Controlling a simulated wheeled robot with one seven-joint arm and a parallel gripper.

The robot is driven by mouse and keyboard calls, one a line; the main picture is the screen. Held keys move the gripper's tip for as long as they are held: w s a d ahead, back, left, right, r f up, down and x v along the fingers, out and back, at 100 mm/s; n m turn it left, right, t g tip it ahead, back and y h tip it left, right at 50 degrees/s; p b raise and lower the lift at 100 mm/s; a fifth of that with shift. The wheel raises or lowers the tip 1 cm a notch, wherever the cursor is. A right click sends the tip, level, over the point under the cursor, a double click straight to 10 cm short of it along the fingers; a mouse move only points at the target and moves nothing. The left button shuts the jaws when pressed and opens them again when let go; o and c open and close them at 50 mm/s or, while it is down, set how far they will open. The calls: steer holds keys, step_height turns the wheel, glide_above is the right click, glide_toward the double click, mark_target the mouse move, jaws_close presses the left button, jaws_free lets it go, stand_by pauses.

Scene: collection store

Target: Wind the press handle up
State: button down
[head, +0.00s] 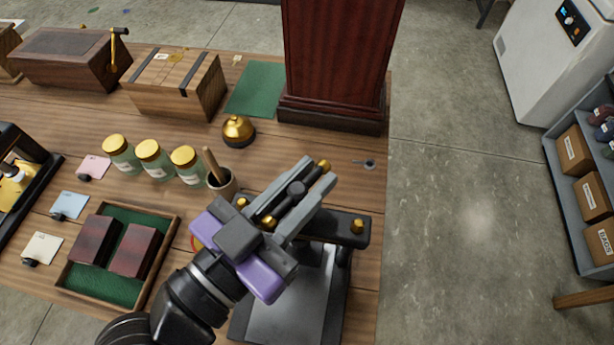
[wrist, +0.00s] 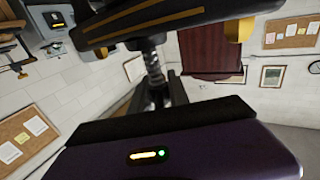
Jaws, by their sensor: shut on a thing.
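The press (head: 290,295) stands at the table's right front, with a dark frame, a metal bed plate and brass knobs on its crossbar (head: 349,232). Its handle is a dark bar with a round hub (head: 297,188) and brass ends, lying diagonally above the crossbar. My gripper (head: 316,172), with purple body and grey fingers, is shut on the handle, one finger along each side. My gripper covers the left part of the crossbar. In the wrist view, the threaded screw (wrist: 153,65) rises behind my purple gripper body, with a dark brass-striped bar across the top.
A mortar with pestle (head: 222,183), lidded glass jars (head: 150,160) and a brass bell (head: 238,131) stand left of and behind my gripper. A tray (head: 167,252) with two dark red blocks lies left. A tall red wooden case (head: 338,55) stands behind.

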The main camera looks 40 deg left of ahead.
steer(key=shift+n+y, duration=0.3)
steer(key=shift+y, duration=0.1)
